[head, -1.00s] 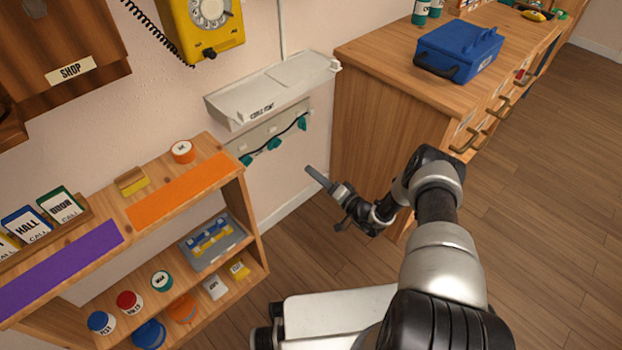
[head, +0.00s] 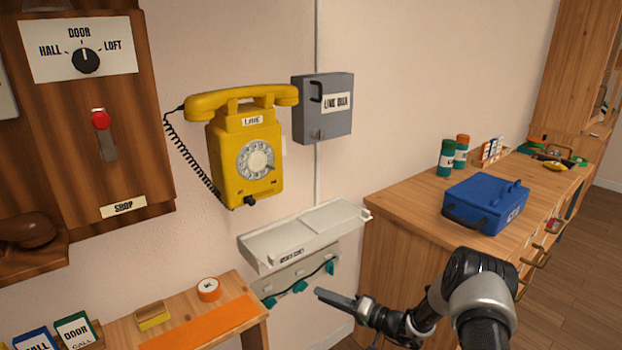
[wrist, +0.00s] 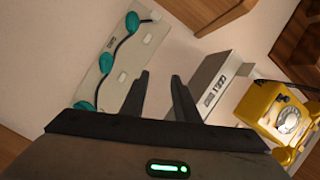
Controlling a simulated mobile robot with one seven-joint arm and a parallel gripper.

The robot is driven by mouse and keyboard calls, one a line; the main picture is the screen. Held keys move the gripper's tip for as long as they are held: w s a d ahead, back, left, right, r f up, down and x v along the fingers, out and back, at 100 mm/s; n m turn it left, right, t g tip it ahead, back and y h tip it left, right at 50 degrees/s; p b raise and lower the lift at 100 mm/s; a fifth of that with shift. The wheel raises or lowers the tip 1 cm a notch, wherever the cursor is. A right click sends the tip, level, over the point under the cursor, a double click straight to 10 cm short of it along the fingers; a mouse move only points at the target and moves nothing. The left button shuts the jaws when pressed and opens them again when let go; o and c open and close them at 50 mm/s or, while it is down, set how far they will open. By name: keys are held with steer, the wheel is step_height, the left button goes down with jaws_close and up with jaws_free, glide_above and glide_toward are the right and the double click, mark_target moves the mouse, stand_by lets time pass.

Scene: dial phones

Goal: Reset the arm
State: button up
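My gripper (head: 322,294) shows in the head view at the end of my arm, in front of the wall below the white cover (head: 305,236) and near the teal-clipped cable panel (head: 300,278). In the wrist view my gripper (wrist: 160,74) has its two dark fingers apart with nothing between them. That view also shows the panel (wrist: 118,60) at left, and the yellow phone (wrist: 285,120) at right. My arm reaches in from the lower right.
The yellow wall phone (head: 243,150) hangs beside a grey box (head: 322,108). A wooden cabinet (head: 405,225) at right carries a blue case (head: 485,204). A wooden shelf (head: 240,292) stands at lower left. Open floor (head: 580,255) lies at far right.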

steer(key=s+a+r+n+g+h, duration=0.2)
steer(key=s+r+g, duration=0.2)
steer(key=s+r, duration=0.6)
steer(key=s+a+r+n+g+h, duration=0.25)
steer(key=s+r+g, duration=0.3)
steer(key=r, duration=0.95)
steer(key=s+d+r+m+t+h, duration=0.1)
steer(key=s+d+r+t+h, duration=0.2)
steer(key=s, duration=0.4)
steer(key=s+d+r+m+t+h, duration=0.1)
steer(key=s+d+r+h, duration=0.3)
steer(key=s+d, duration=0.3)
steer(key=s+d+r+m+t+h, duration=0.1)
steer(key=s+d+r+t+h, duration=0.15)
steer(key=s, duration=0.55)
step_height(320, 180, up, 25)
steer(key=p, duration=2.4)
steer(key=shift+d+g, duration=0.4)
steer(key=shift+d, duration=0.05)
